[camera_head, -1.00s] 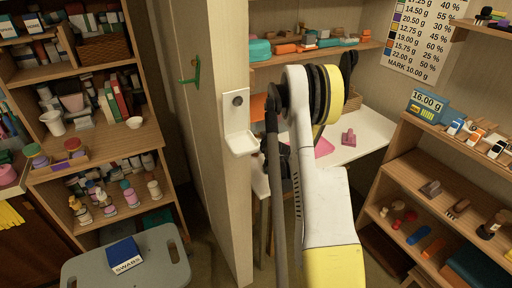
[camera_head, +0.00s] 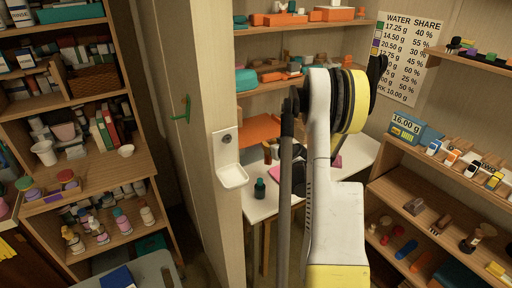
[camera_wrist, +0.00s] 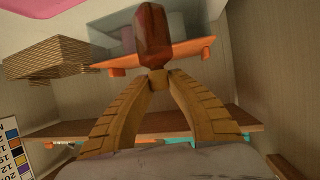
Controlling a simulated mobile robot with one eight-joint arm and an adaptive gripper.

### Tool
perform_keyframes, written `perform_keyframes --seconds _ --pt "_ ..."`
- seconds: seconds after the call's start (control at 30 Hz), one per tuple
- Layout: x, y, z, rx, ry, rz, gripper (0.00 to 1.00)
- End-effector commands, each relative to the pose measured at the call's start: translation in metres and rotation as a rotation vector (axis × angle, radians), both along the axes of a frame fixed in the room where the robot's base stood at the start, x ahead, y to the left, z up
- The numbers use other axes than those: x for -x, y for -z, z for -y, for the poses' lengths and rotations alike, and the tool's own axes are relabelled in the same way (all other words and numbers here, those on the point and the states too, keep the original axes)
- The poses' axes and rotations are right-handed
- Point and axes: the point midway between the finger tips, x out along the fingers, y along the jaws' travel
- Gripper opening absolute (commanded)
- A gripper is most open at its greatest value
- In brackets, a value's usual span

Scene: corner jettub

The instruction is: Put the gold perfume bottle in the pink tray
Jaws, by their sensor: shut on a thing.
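My gripper (camera_wrist: 157,80) is shut on a reddish-brown, faceted, bottle-like thing (camera_wrist: 153,35), which sticks out past the fingertips in the wrist view. It may be the gold perfume bottle; its colour looks darker and redder than gold. The pink tray (camera_wrist: 40,8) shows as a pink edge at the top left of the wrist view, apart from the held thing. In the head view the pink tray (camera_head: 275,184) lies on the white table, partly hidden by my arm. My gripper is hidden behind my arm there.
A dark green bottle (camera_head: 259,188) stands near the front edge of the white table (camera_head: 257,208). An orange stand (camera_head: 258,129) is behind. A wall panel with a white holder (camera_head: 232,176) is left of the table. Loaded shelves flank both sides. A woven basket (camera_wrist: 55,58) shows in the wrist view.

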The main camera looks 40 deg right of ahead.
Motion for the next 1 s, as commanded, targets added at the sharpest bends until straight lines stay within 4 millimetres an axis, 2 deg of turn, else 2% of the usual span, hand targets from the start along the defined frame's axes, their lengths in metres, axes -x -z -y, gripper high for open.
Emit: perform_keyframes --seconds 0.17,0.4,0.5,0.6,0.67,0.77,1.0 --pt "0.026 -0.010 0.023 -0.003 0.008 -0.004 0.00" --pt "0.107 -0.013 0.075 -0.010 0.012 -0.010 0.00" --pt "0.136 -0.016 0.089 -0.007 0.010 -0.006 0.00" --pt "0.154 -0.018 0.096 -0.003 0.003 -0.001 0.00" --pt "0.155 -0.016 0.097 0.000 0.000 0.001 0.00" --pt "0.142 -0.005 0.093 0.001 -0.004 0.002 0.00" --pt "0.084 0.033 0.078 0.000 -0.005 0.002 0.00"
